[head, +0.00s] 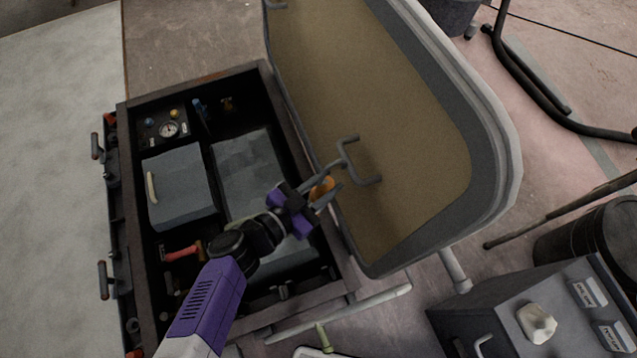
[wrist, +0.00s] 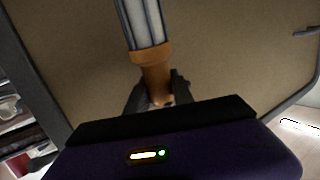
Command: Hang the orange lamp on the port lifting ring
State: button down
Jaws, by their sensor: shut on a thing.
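My gripper (head: 322,194) is shut on the orange lamp (head: 321,187), in front of the tan inner face of the raised lid. In the wrist view, the lamp's orange collar and handle (wrist: 152,60) rise from between my fingers (wrist: 152,92), with a pale ribbed part above. The lamp's far end is cut off there. A grey bent bracket (head: 372,181) stands out from the lid just right of the lamp. I cannot tell whether they touch, or whether this bracket is the port lifting ring.
The raised lid (head: 400,110) leans beside an open dark-framed locker (head: 122,190) holding grey boxes, a gauge (head: 168,129) and a red-handled tool (head: 182,253). A dark cabinet (head: 500,300) with a pale lump on top stands at lower right. Another bracket shows at the lid's top left.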

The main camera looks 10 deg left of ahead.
jog(key=shift+w+d+f+b, duration=0.35)
jog(key=shift+d+f+b, duration=0.2)
jog(key=shift+f, duration=0.2)
jog(key=shift+w+d+f+b, duration=0.35)
jog(key=shift+d+f+b, duration=0.15)
jog(key=shift+f, duration=0.25)
jog(key=shift+w+d+f+b, duration=0.35)
jog(key=shift+d+f+b, duration=0.15)
jog(key=shift+f, duration=0.25)
jog(key=c, duration=1)
grip_release()
jog(key=o, duration=0.6)
jog(key=shift+s, duration=0.1)
